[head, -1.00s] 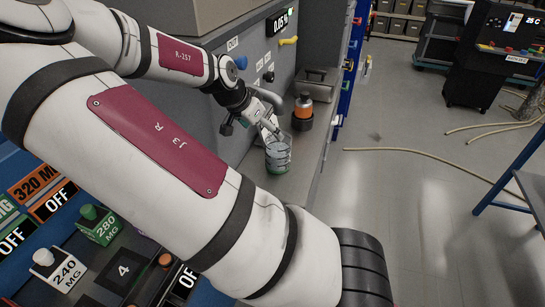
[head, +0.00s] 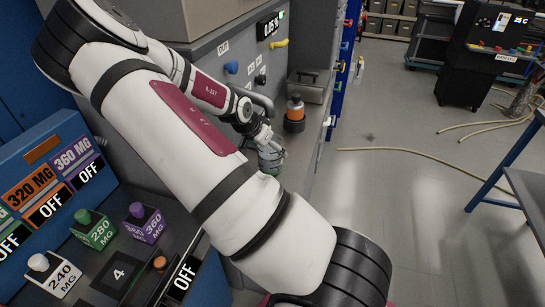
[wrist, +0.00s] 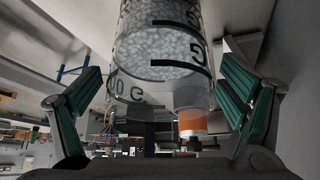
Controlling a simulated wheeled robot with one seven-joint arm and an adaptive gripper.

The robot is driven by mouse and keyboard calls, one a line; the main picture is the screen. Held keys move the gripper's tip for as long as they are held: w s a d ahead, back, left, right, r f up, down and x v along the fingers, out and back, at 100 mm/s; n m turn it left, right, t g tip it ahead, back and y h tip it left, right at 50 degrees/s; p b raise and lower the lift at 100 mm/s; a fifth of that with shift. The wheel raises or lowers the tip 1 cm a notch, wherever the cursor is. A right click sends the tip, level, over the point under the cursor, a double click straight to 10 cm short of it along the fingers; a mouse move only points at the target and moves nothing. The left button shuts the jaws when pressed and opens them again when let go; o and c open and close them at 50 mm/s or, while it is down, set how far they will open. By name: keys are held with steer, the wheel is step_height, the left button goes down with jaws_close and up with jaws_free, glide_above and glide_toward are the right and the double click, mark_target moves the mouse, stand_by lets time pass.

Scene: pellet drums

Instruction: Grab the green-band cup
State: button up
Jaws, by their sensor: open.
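The clear cup (head: 271,158) stands upright on the grey counter, with green low on its side. In the wrist view the cup (wrist: 160,58) is large and close, with pale pellets inside and black markings on its wall. My gripper (head: 266,141) is at the cup, on its near upper side, and partly covers it. In the wrist view my gripper (wrist: 158,70) has its two green-padded fingers spread left and right of the cup, with visible gaps. I cannot tell how far the fingers reach along the cup.
An orange-topped container (head: 295,108) in a dark holder stands close behind the cup. A grey box (head: 308,86) sits farther back. The grey wall panel (head: 228,52) with knobs rises to the left. The counter is clear to the cup's right. Colored pellet buttons (head: 95,228) are front left.

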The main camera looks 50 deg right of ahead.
steer(key=shift+d+f, duration=0.2)
steer(key=shift+f, duration=0.2)
steer(key=c, duration=1.6)
